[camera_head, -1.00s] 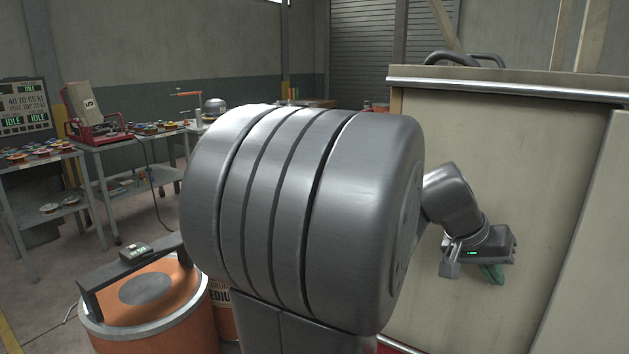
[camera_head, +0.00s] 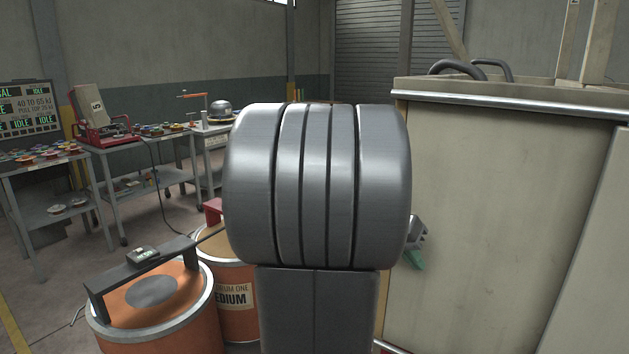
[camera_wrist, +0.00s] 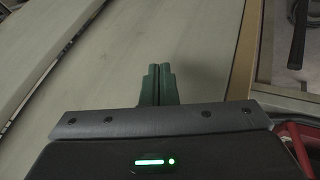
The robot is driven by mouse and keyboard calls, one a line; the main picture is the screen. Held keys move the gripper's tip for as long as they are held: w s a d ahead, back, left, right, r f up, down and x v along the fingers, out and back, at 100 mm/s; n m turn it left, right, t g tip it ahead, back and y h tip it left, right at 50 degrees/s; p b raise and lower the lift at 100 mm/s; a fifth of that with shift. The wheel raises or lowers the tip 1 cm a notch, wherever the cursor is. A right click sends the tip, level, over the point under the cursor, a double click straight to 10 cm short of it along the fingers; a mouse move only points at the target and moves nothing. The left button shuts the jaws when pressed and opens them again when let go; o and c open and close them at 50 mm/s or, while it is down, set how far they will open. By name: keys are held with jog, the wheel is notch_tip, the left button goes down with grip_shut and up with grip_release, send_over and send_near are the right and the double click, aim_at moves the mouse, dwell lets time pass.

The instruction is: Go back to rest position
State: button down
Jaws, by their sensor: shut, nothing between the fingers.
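My gripper (camera_wrist: 158,84) shows in the wrist view with its two green fingers together and nothing between them. Behind the fingers is a plain pale panel surface. In the head view only a small part of my gripper (camera_head: 414,258) shows, just right of my large grey arm joint. The joint hides most of the forearm and wrist. The gripper is in front of the left side of the big beige cabinet (camera_head: 490,200); I cannot tell the gap between them.
A workbench (camera_head: 140,146) with a red machine (camera_head: 98,128) stands farther left. Open floor lies between the benches and drums.

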jog(key=w+a+p, duration=0.1)
jog(key=w+a, duration=0.5)
jog(key=a, duration=0.3)
jog(key=shift+w+a, duration=0.25)
jog(key=shift+a, duration=0.1)
jog(key=shift+r, duration=0.1)
